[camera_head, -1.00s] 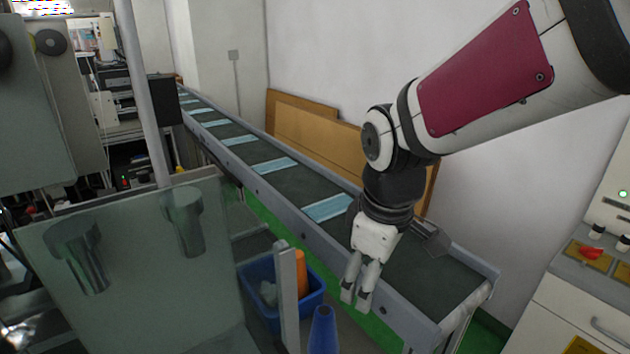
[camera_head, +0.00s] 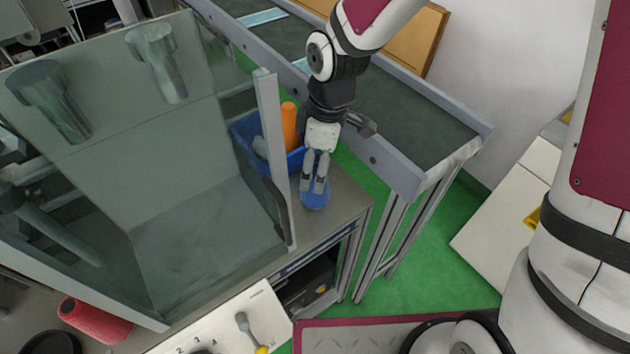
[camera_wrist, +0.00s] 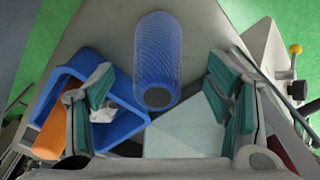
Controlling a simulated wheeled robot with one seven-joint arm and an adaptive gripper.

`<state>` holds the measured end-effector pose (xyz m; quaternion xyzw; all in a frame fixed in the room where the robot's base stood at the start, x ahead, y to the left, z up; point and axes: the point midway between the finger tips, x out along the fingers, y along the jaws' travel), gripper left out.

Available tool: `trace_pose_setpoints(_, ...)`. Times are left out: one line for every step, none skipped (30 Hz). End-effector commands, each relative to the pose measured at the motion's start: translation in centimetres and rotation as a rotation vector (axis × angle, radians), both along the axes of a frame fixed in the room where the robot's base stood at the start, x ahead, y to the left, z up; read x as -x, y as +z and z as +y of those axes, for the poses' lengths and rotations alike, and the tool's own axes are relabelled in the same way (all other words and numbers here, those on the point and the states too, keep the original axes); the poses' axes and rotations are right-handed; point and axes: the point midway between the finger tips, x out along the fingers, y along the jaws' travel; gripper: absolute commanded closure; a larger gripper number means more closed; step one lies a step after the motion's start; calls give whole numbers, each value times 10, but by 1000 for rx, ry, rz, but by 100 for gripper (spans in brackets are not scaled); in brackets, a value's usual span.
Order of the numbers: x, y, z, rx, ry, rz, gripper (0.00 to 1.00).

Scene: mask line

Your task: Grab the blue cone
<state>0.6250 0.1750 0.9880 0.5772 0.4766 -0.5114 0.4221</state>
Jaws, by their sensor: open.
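The blue cone (camera_head: 314,199) stands on the grey worktop, directly under my gripper (camera_head: 312,189) in the head view. The fingers hide its upper part there. In the wrist view the blue cone (camera_wrist: 157,50) has a ribbed, mesh-like surface and a dark round end pointing toward my gripper (camera_wrist: 160,93). My fingers are spread wide, one to each side of the cone's line, with nothing between the pads. I cannot tell exactly how far the fingertips are from the cone.
A blue bin (camera_head: 243,130) with an orange object (camera_head: 289,125) stands close left of my gripper. A glass panel with a grey frame post (camera_head: 271,140) is left of the cone. The conveyor (camera_head: 415,115) runs behind and right. A red roll (camera_head: 95,318) lies lower left.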

Motion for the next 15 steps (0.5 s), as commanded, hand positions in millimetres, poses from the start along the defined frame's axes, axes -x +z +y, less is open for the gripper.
trace_pose_setpoints(0,-4,1,1,1,1,27)
trace_pose_setpoints(0,-5,1,1,1,1,27)
trace_pose_setpoints(0,-6,1,0,1,1,27)
trace_pose_setpoints(0,-8,2,0,1,1,27)
trace_pose_setpoints(0,-11,2,0,0,2,27)
trace_pose_setpoints(0,-15,2,0,0,3,27)
trace_pose_setpoints(0,-19,2,1,-1,4,27)
trace_pose_setpoints(0,-24,3,1,0,4,27)
trace_pose_setpoints(-1,-30,4,1,3,5,27)
trace_pose_setpoints(-1,-34,5,1,2,4,27)
trace_pose_setpoints(-2,-39,5,1,1,4,27)
trace_pose_setpoints(-2,-44,6,1,1,4,27)
trace_pose_setpoints(-2,-47,6,0,1,3,27)
trace_pose_setpoints(-3,-50,7,0,0,3,27)
trace_pose_setpoints(-3,-54,6,0,0,3,27)
